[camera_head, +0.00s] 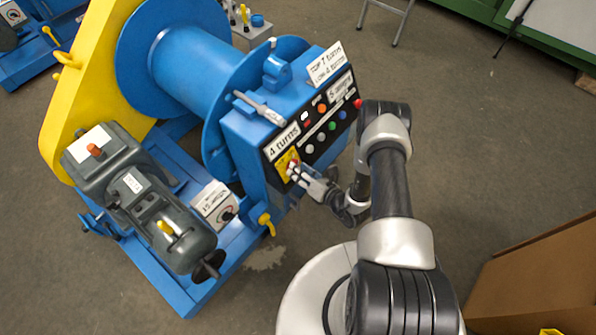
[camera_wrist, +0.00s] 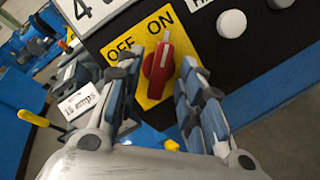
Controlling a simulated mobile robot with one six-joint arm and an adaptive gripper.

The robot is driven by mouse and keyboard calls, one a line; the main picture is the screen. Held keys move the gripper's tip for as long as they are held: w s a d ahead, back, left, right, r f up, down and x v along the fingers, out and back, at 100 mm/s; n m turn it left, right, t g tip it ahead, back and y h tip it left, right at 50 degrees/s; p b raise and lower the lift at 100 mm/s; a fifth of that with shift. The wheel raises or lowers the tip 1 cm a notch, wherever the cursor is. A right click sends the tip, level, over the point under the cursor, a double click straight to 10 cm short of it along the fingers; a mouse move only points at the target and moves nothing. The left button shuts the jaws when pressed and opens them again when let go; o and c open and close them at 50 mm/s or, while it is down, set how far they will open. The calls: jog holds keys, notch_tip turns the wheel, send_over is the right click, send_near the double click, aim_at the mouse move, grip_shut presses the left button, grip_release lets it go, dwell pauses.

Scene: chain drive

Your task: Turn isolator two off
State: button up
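A red rotary switch (camera_wrist: 158,70) sits on a yellow plate (camera_wrist: 183,43) marked OFF and ON, on the black control panel. In the wrist view its narrow end points up toward the word ON. No "two" label is readable on it. My gripper (camera_wrist: 157,64) is open, with one finger on each side of the red switch; I cannot tell whether either finger touches it. In the head view my gripper (camera_head: 302,177) is at the panel's lower left corner and partly hides the yellow plate (camera_head: 284,163).
The panel has several coloured buttons near the switch, including a white one (camera_wrist: 231,23). A label reading "4 turns" (camera_head: 283,141) is above the plate. A lower box with a dark knob carries a "15 amps" label (camera_head: 212,198). A yellow lever (camera_head: 267,223) sticks out below.

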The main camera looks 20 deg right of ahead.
jog(key=shift+w+a+f, duration=0.15)
jog(key=shift+w+a, duration=0.1)
jog(key=shift+w, duration=0.25)
jog(key=shift+c, duration=0.6)
grip_shut()
